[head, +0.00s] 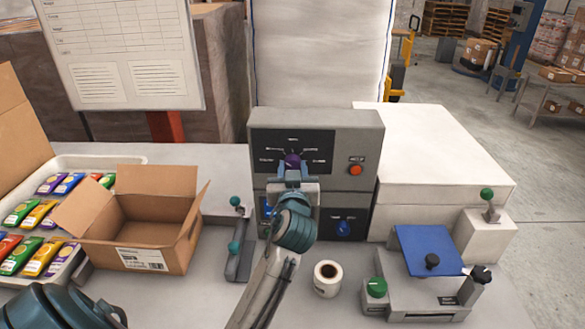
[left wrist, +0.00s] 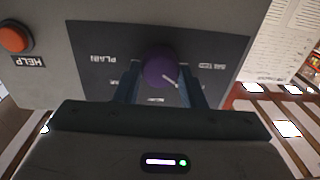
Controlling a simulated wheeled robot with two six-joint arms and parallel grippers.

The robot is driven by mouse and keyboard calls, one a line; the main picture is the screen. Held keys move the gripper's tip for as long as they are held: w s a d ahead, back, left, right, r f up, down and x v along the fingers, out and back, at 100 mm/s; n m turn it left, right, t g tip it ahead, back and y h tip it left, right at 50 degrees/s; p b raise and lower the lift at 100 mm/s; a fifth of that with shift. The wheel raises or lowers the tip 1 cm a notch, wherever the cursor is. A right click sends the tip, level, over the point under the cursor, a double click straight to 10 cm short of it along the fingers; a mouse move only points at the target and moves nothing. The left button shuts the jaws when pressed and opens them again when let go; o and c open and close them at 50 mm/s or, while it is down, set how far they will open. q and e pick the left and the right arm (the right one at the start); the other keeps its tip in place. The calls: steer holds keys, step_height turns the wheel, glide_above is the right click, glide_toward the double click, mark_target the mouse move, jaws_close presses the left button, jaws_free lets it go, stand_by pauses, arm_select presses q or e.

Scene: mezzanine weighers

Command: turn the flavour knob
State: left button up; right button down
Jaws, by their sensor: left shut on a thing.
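The flavour knob is a round purple knob (head: 292,160) on the dark panel of a grey control box (head: 365,130). In the left wrist view the knob (left wrist: 158,68) sits between the two fingers, and its white pointer mark slants to the lower right, in an upside-down picture. My left gripper (head: 293,172) is shut on the knob; it also shows in the left wrist view (left wrist: 160,84). Labels ring the knob; one reads PLAIN, and the others are too small to read surely. My right gripper is not in view.
A red-orange help button (head: 356,170) is right of the knob. Below is a blue knob (head: 343,228). An open carton (head: 130,241), a small lever stand (head: 238,258), a label roll (head: 327,279) and a blue-topped device (head: 425,248) stand on the bench.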

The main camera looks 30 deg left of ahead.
arm_select(q)
steer(key=m+p, duration=0.2)
steer(key=m, duration=0.4)
steer(key=shift+r, duration=0.2)
steer(key=m+p, duration=0.2)
steer(key=m, duration=0.2)
steer(key=shift+m+t, duration=0.3)
steer(key=shift+t, duration=0.1)
steer(key=shift+m+p, duration=0.5)
steer(key=o, duration=0.9)
steer(key=shift+w+f, duration=0.1)
steer(key=shift+o, duration=0.4)
steer(key=shift+w+a+f, duration=0.1)
steer(key=shift+a+f, duration=0.1)
steer(key=shift+s+d+f, duration=0.15)
steer(key=shift+s+d, duration=0.15)
steer(key=shift+s, duration=0.1)
steer(key=b+v, duration=0.4)
steer(key=v, duration=0.5)
steer(key=shift+s+r+h, duration=0.25)
steer(key=shift+s+h, duration=0.05)
steer(key=shift+s, duration=0.1)
